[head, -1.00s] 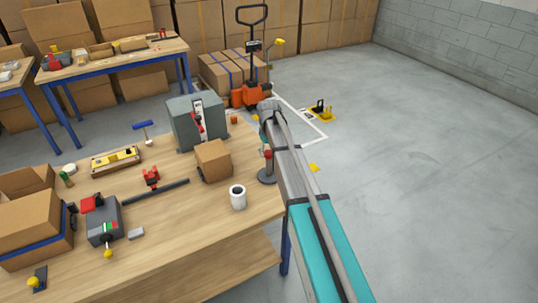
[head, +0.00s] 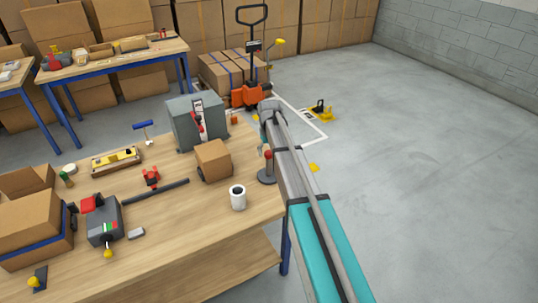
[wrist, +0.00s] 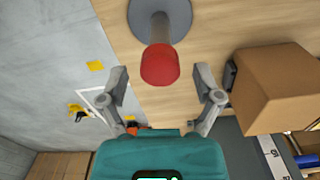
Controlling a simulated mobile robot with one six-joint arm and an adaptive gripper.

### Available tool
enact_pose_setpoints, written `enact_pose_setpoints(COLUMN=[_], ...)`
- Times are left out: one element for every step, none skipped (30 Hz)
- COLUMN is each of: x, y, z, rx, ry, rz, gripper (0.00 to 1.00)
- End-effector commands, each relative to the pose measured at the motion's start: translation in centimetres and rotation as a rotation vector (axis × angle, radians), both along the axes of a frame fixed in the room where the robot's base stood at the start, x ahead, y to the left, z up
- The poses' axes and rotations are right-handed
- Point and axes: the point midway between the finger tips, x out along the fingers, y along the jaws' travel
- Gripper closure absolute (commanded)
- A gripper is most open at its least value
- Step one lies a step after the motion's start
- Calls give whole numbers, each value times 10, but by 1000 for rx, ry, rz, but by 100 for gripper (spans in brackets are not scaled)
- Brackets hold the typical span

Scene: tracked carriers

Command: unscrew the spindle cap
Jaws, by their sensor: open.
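The spindle is a grey post on a round grey base (wrist: 135,12), standing upright near the right edge of the workbench. Its red cap (wrist: 160,66) is on top, and in the head view the cap (head: 268,154) shows just left of my arm. In the wrist view my gripper (wrist: 160,78) is open, with one finger on each side below the cap in the picture. The fingers look apart from the cap, and nothing is between them. In the head view my fingers are hidden by the arm.
A cardboard box (head: 213,160) stands left of the spindle, with a white mug (head: 238,197) in front. A grey machine (head: 188,128) stands behind the box. Several tools and boxes lie on the bench (head: 180,240) further left. The floor at right is open.

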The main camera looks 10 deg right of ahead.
Motion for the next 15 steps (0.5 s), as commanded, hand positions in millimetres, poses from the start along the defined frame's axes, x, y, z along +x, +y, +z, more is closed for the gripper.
enact_pose_setpoints(x=[0,0,0,0,0,0,0,0,0,0,0,0,0,0,0], y=[0,0,0,0,0,0,0,0,0,0,0,0,0,0,0], z=[0,0,0,0,0,0,0,0,0,0,0,0,0,0,0], rx=[0,0,0,0,0,0,0,0,0,0,0,0,0,0,0], ry=[0,0,0,0,0,0,0,0,0,0,0,0,0,0,0], rz=[0,0,0,0,1,1,1,1,1,1,1,1,1,2,5], gripper=[23,28,36,41,47,54,60,65,73,78,84,90,90,91,91])
